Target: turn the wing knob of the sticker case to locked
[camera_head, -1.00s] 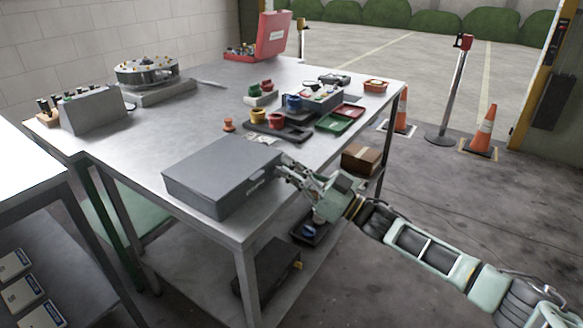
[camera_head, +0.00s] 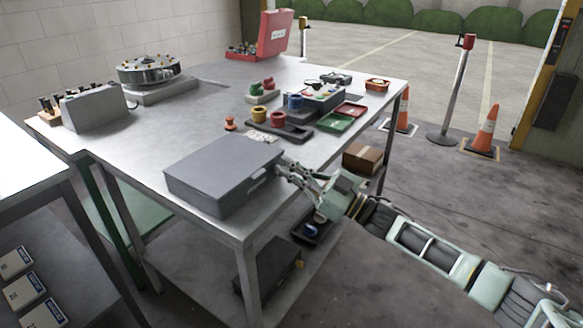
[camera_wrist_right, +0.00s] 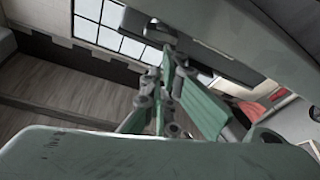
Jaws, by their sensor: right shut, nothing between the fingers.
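The sticker case is most likely the closed grey case (camera_head: 222,170) on the near corner of the metal table. A label or fitting shows on its right-hand front side, but a wing knob is too small to make out. My right gripper (camera_head: 284,168) is at that front side, close to the case's right corner. My left gripper is not in view.
A cardboard box (camera_head: 362,157) sits beyond my right arm.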

